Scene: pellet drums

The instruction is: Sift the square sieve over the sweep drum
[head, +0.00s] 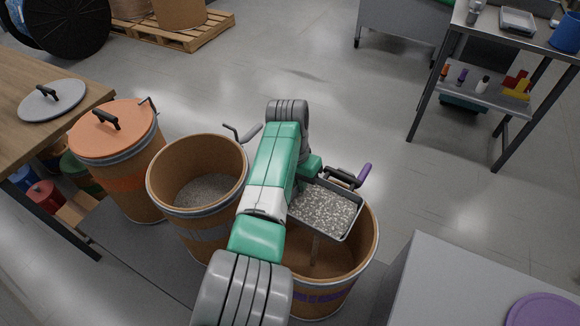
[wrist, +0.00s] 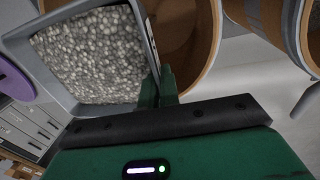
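The square sieve (head: 352,236) has a grey frame and is filled with pale grey pellets; it fills the upper left of the wrist view (wrist: 149,40). It is held above the open right-hand drum with purple band marks (head: 318,297), which I take for the sweep drum. My gripper (wrist: 160,88) is shut at the sieve's near edge, and the sieve moves out from its fingers. In the head view my green arm hides most of the gripper. A thin greyish vertical streak shows under the sieve inside the drum; I cannot tell whether it is falling material.
An open drum (head: 172,211) with grey pellets stands left of my arm. A drum with an orange lid (head: 113,130) is further left, beside a wooden table (head: 35,70). A grey cabinet (head: 460,270) with a purple lid (head: 543,311) stands at the right.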

